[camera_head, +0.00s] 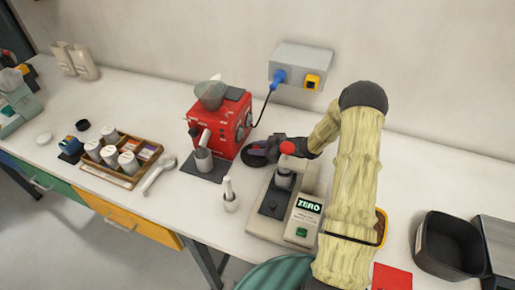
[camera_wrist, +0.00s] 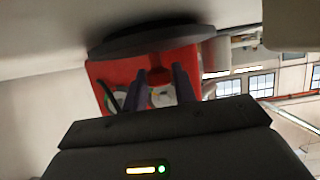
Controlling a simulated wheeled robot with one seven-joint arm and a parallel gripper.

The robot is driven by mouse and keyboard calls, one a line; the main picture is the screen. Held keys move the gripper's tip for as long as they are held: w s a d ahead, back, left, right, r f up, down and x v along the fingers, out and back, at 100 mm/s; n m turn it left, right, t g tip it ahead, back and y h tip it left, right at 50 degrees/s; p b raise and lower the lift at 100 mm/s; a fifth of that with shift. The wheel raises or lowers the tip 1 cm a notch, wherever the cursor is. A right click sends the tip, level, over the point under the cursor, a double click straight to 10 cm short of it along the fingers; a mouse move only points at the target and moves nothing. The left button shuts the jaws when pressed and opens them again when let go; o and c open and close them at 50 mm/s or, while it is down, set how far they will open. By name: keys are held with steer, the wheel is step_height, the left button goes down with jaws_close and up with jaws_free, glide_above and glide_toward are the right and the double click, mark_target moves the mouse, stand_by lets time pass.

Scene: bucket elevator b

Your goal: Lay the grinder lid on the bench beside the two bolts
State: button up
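A dark round disc that looks like the grinder lid (camera_head: 256,155) is at the tip of my gripper (camera_head: 273,147), low over the bench just right of the red grinder (camera_head: 222,122). In the wrist view the lid (camera_wrist: 150,38) spans the top, nearly edge-on. My gripper's two fingers (camera_wrist: 158,82) are close together there, with a dark red knob-like part between them. They seem to hold the lid by it, though the contact is partly hidden. I cannot make out the two bolts in either view.
A scale (camera_head: 294,215) with a ZERO display stands below my gripper. A black bin (camera_head: 449,245) is at right.

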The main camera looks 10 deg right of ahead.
steer(key=o, duration=0.3)
steer(key=shift+s+a+f, duration=0.1)
steer(key=shift+s+f, duration=0.25)
steer(key=shift+f, duration=0.45)
steer(key=shift+w+r+p, duration=0.15)
steer(key=shift+r+p, duration=0.25)
steer(key=shift+r, duration=0.2)
steer(key=v, duration=0.4)
steer(key=b+v, duration=0.1)
steer(key=v, duration=0.3)
steer(key=b+v, duration=0.1)
steer(key=v, duration=0.3)
steer(key=shift+w+r, duration=0.2)
steer(key=shift+w, duration=0.05)
